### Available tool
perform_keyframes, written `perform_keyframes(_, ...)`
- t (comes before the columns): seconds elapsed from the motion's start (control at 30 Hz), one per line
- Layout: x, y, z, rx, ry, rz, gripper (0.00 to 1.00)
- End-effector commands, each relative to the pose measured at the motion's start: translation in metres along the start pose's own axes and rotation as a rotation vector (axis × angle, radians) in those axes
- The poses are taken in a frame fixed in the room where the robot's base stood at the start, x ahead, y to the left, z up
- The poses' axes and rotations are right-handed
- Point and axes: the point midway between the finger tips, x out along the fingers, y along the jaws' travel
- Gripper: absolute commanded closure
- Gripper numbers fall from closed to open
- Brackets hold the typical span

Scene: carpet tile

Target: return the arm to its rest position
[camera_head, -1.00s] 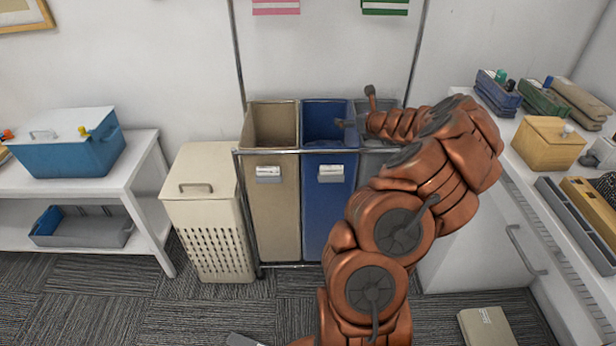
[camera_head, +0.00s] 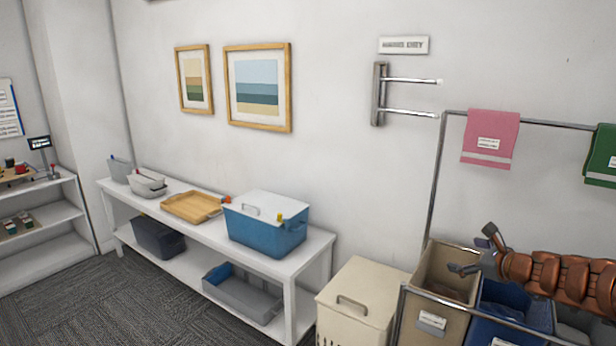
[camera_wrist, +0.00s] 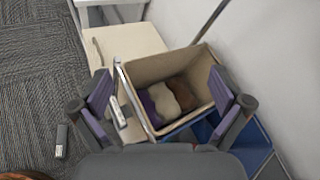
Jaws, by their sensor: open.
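My copper-coloured arm (camera_head: 565,278) reaches in from the right edge of the head view. My gripper (camera_head: 473,250) is open and empty at its end, appearing over the beige bin (camera_head: 437,311) of the rolling sorter. In the wrist view, the two purple-padded fingers (camera_wrist: 162,92) are spread wide, with the beige bin (camera_wrist: 148,72) beyond and between them. Purple, cream and brown soft items (camera_wrist: 172,98) lie in that bin. The fingers hold nothing. The rest of my arm is out of the head view.
A blue bin (camera_head: 487,330) stands right of the beige one, inside a metal frame (camera_head: 436,180) with hanging pink (camera_head: 490,138) and green towels. A cream hamper (camera_head: 352,305) stands left. A white bench (camera_head: 312,244) carries a blue box (camera_head: 265,226).

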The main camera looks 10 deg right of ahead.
Motion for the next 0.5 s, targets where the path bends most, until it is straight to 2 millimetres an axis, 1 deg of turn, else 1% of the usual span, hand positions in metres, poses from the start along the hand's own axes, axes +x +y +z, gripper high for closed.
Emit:
perform_keyframes(0.03, 0.002, 0.015, 0.02, -0.055, -0.013, 0.038, 0.0)
perform_keyframes(0.17, 0.007, 0.058, 0.058, -0.195, -0.04, 0.141, 0.0)
perform_keyframes(0.2, 0.007, 0.071, 0.069, -0.24, -0.05, 0.172, 0.0)
perform_keyframes(0.27, 0.006, 0.093, 0.085, -0.309, -0.063, 0.221, 0.0)
perform_keyframes(0.3, 0.005, 0.108, 0.095, -0.355, -0.071, 0.254, 0.0)
perform_keyframes(0.37, 0.003, 0.131, 0.107, -0.424, -0.083, 0.304, 0.0)
perform_keyframes(0.4, 0.001, 0.146, 0.116, -0.472, -0.093, 0.339, 0.0)
perform_keyframes(0.47, -0.005, 0.169, 0.128, -0.548, -0.107, 0.39, 0.0)
perform_keyframes(0.5, -0.009, 0.184, 0.135, -0.598, -0.117, 0.426, 0.0)
